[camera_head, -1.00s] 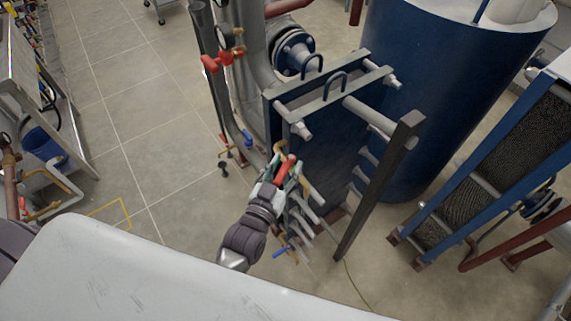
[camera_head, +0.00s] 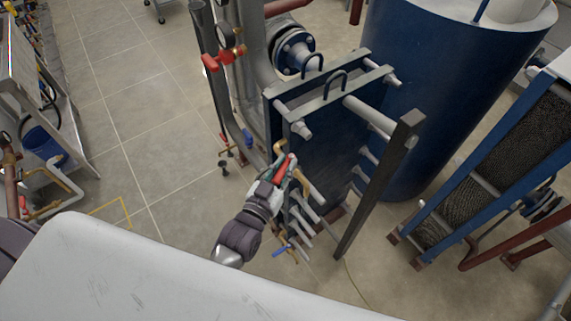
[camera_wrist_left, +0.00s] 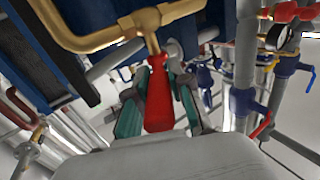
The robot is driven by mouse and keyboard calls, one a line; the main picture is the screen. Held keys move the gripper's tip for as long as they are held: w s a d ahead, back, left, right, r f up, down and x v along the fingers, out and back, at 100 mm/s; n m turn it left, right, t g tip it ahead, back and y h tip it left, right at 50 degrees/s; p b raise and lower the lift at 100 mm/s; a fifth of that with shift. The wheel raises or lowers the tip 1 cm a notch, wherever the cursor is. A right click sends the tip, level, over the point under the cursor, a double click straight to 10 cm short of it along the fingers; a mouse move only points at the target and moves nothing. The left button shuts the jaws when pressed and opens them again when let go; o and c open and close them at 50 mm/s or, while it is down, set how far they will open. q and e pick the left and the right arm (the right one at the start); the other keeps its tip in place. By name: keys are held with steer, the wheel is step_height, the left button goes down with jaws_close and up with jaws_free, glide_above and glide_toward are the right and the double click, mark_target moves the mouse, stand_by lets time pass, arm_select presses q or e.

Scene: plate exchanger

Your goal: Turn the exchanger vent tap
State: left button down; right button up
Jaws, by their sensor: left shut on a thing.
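The vent tap's red handle (camera_head: 284,167) shows at my left gripper (camera_head: 279,178), beside the front of the blue plate exchanger (camera_head: 328,152). In the left wrist view the red handle (camera_wrist_left: 158,95) stands between the two green-padded fingers of the left gripper (camera_wrist_left: 157,108), which is shut on it. The handle joins a brass pipe (camera_wrist_left: 95,40) above it. The brass pipe also shows just above the gripper in the head view (camera_head: 279,149). My right gripper is not in view.
A dark upright post (camera_head: 381,185) and steel tie bars stand right of the gripper. A blue-handled valve (camera_head: 280,251) sits low in front. Red valve handles (camera_head: 222,59) and a gauge are on pipes behind. A large blue tank (camera_head: 430,90) stands behind. Open floor lies to the left.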

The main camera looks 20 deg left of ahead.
arm_select(q)
steer(key=shift+w+a+m+h, duration=0.1)
steer(key=shift+a+m+h, duration=0.15)
steer(key=shift+m+h, duration=0.5)
steer(key=shift+a+m+g+h, duration=0.25)
steer(key=shift+m+g+h, duration=0.35)
steer(key=shift+h, duration=0.55)
steer(key=shift+w+a+m+g+h+b, duration=0.2)
steer(key=shift+m+g+h+b, duration=0.5)
steer(key=shift+h, duration=0.3)
steer(key=shift+w+a+m+g+h+b, duration=0.15)
steer(key=shift+m+g+h+b, duration=0.4)
steer(key=shift+m+h, duration=0.35)
steer(key=shift+h, duration=0.3)
